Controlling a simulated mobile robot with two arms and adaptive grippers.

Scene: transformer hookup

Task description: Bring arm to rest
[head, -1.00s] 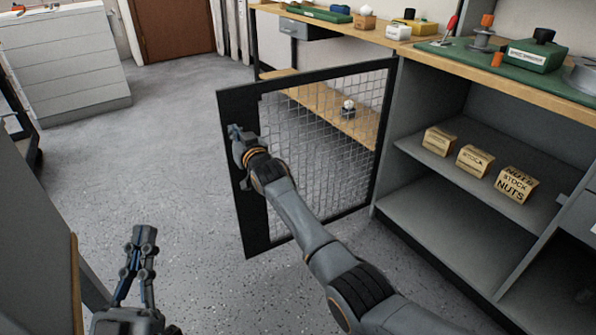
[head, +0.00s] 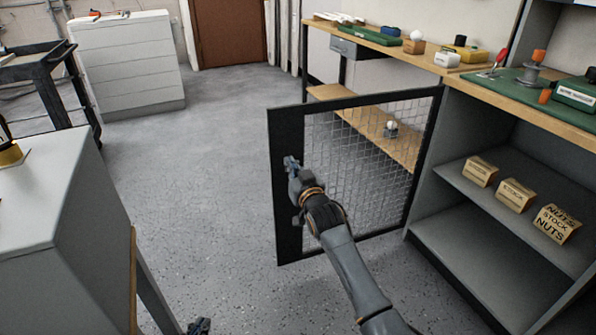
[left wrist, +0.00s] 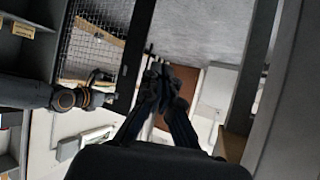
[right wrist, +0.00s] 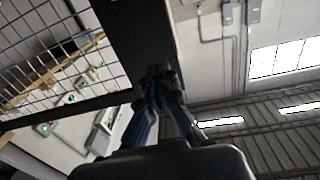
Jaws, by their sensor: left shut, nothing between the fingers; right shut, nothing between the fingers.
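My right arm reaches across the head view to the open mesh door, with its right gripper (head: 293,172) at the door's black frame (head: 288,225). This gripper is shut and empty; I cannot tell whether it touches the frame. In the right wrist view its closed fingertips (right wrist: 160,82) overlap the dark door panel. My left gripper (head: 200,325) shows only as a dark tip at the bottom edge of the head view. The left wrist view shows its fingers (left wrist: 158,82) closed with nothing between them, pointing over the floor.
The mesh door (head: 350,150) stands open from the grey shelf unit (head: 470,235), which holds three stock boxes. A grey cabinet (head: 60,220) is close on the left. A dark cart (head: 70,80) and white drawers (head: 130,65) stand behind. Floor (head: 200,190) between is clear.

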